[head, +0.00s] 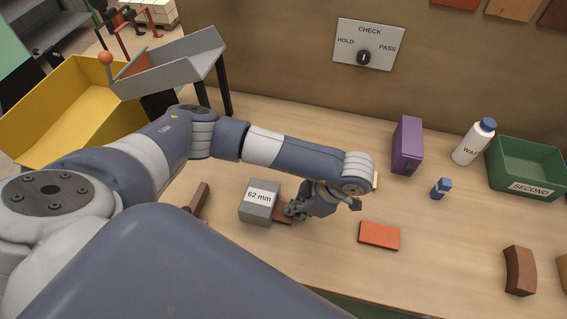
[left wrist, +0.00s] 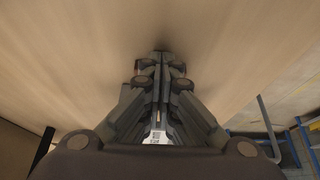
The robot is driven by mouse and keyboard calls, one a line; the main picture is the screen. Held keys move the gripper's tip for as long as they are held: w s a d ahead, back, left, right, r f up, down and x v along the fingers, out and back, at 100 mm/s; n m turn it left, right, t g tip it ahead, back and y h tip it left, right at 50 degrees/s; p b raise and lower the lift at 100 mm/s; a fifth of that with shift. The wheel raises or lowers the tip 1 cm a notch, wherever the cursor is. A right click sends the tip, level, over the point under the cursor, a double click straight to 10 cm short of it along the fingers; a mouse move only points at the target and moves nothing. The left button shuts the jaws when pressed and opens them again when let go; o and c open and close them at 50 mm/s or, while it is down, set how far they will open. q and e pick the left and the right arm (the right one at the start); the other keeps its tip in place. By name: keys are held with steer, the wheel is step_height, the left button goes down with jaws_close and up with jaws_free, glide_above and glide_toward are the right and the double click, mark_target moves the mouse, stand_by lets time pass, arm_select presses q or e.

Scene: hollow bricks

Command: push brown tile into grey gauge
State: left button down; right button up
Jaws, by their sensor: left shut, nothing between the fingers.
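The grey gauge (head: 257,213), a block labelled "62 mm", stands on the table in the head view. The brown tile (head: 281,214) lies against or partly inside its right side; how far in it sits is hidden. My left gripper (head: 295,209) is shut and empty, low at the tile's right end. It looks to be touching the tile, but I cannot be sure. In the left wrist view its closed fingers (left wrist: 160,68) point at the tabletop, and the tile and gauge cannot be made out. My right gripper is not in view.
An orange-red tile (head: 379,235) lies right of the gripper. Behind stand a purple box (head: 407,146), a small blue block (head: 441,188), a bottle (head: 472,145) and a green bin (head: 528,168). A curved brown brick (head: 519,270) lies at right. A yellow bin (head: 62,105) is at left.

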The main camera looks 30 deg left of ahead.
mark_target(278, 210)
arm_select(q)
steer(key=shift+s+a, duration=0.3)
steer(key=shift+a, duration=0.6)
steer(key=shift+s+a, duration=0.25)
steer(key=shift+a, duration=0.65)
steer(key=shift+w+d+b, duration=0.25)
steer(key=shift+d+b, duration=0.1)
steer(key=shift+d, duration=0.4)
step_height(278, 210, up, 8)
steer(key=p, duration=0.4)
steer(key=shift+p, duration=0.4)
steer(key=shift+s, duration=0.1)
